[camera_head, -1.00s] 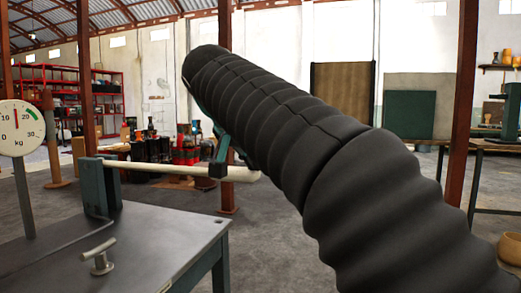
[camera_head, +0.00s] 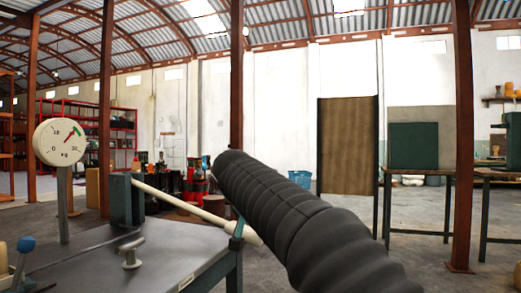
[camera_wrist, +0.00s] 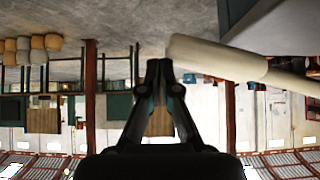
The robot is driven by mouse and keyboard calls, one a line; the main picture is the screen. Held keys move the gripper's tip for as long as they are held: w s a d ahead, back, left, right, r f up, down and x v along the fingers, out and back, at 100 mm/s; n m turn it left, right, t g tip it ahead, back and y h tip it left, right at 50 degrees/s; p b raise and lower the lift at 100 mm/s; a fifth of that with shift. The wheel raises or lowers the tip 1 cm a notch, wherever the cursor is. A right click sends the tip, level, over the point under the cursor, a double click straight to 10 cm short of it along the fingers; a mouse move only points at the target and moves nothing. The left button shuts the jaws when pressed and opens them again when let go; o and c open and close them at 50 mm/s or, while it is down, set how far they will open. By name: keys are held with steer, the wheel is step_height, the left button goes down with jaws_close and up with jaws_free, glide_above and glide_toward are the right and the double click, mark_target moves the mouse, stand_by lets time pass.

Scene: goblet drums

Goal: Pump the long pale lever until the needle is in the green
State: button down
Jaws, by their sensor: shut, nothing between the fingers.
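The long pale lever (camera_head: 185,208) slopes down to the right from its dark pivot block (camera_head: 122,198) on the grey table. Its free end passes by my arm. The lever (camera_wrist: 222,60) also crosses the upper right of the wrist view. My gripper (camera_wrist: 160,66) is shut and empty, its fingertips close beside the lever's end; I cannot tell if they touch. In the head view my arm hides most of the gripper. The round white gauge (camera_head: 52,148) stands at the left. Its red needle points up and right, at or close to the green band; too small to tell exactly.
The grey metal table (camera_head: 170,240) carries a small metal T-handle (camera_head: 130,252) and a blue-knobbed lever (camera_head: 25,245). A rust-red post (camera_head: 237,80) stands behind. Red shelves (camera_head: 120,130) are far left. Open floor lies to the right.

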steer(key=s+r+n+p, duration=0.1)
steer(key=s+r+p, duration=0.3)
steer(key=s+r, duration=0.5)
step_height(320, 180, down, 12)
steer(key=s+n+g+y, duration=0.2)
steer(key=s+n, duration=0.1)
steer(key=n, duration=0.3)
steer(key=s+d+f+m+p, duration=0.1)
steer(key=s+d+f, duration=0.3)
steer(key=s+d, duration=0.3)
steer(key=s+d+f+m+p, duration=0.1)
steer(key=s+d+f+p, duration=0.1)
steer(key=s+d+f, duration=0.2)
steer(key=s+d+f+m+g+p, duration=0.1)
steer(key=s+d+f, duration=0.4)
steer(key=s+d, duration=0.5)
steer(key=shift+s+d+m, duration=0.3)
steer(key=shift+s+m, duration=0.2)
steer(key=shift+s, duration=0.45)
